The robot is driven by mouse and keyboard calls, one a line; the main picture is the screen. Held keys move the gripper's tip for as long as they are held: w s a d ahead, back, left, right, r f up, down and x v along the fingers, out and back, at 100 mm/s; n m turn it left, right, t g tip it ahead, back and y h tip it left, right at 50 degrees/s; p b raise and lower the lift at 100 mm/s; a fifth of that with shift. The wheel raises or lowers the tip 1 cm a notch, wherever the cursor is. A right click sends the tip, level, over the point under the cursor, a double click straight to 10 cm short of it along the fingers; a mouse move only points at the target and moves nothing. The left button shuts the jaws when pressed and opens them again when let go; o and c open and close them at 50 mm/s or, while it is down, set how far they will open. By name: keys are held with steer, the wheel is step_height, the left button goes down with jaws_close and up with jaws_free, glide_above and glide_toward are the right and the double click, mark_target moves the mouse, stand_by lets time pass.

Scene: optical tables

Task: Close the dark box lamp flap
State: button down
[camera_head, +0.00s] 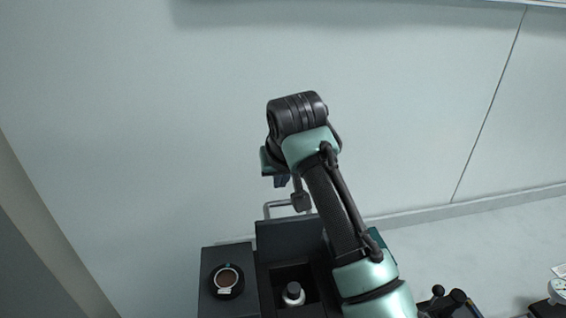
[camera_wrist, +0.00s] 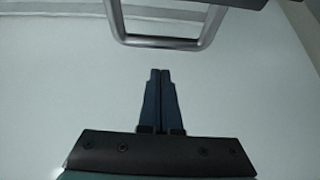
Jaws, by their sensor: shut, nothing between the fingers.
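The dark box (camera_head: 208,300) stands at the bottom centre of the head view, with an open compartment. Its flap (camera_head: 285,236) stands raised at the back of that compartment, and a grey metal loop handle (camera_head: 270,209) shows above the flap. The handle also crosses the top of the wrist view (camera_wrist: 165,42). My gripper (camera_wrist: 160,72) is shut and empty, its dark blue fingertips just short of the handle in the picture. I see no contact. In the head view my arm hides the right part of the box and flap.
A pale wall (camera_head: 120,120) stands behind. Dark equipment (camera_head: 440,300) is at the lower right.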

mark_target(287, 229)
steer(key=shift+s+d+f+p, duration=0.1)
steer(key=shift+s+d+p, duration=0.1)
steer(key=shift+s+p, duration=0.45)
steer(key=shift+s+d+f+p, duration=0.15)
steer(key=shift+s+p, duration=0.1)
steer(key=shift+s, duration=0.8)
